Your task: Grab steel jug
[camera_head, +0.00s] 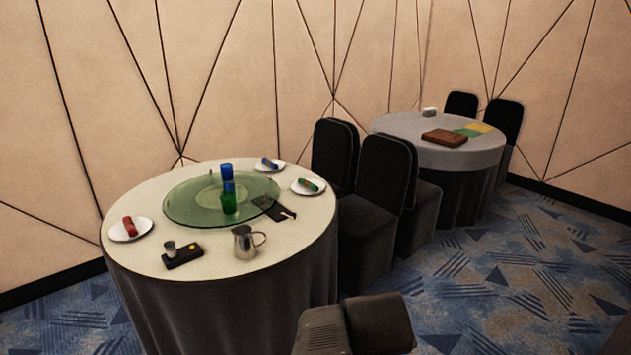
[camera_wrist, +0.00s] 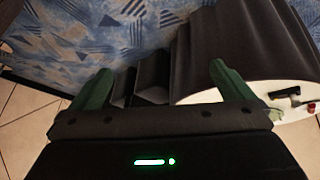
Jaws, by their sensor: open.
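The steel jug (camera_head: 244,242) stands upright near the front edge of the near round table (camera_head: 150,196), its handle pointing right. In the head view my arm shows at the bottom, to the right of the jug and short of the table; the fingers are not visible there. In the wrist view my gripper (camera_wrist: 160,88) has its two green fingers wide apart with nothing between them. Past the fingers are carpet, dark chairs and the table's edge (camera_wrist: 190,97). I cannot make out the jug in the wrist view.
A green glass turntable (camera_head: 185,205) carries a blue and green bottle (camera_head: 228,190). A black tray (camera_head: 183,257) with a small cup lies left of the jug. Black chairs (camera_head: 375,210) stand right of the table.

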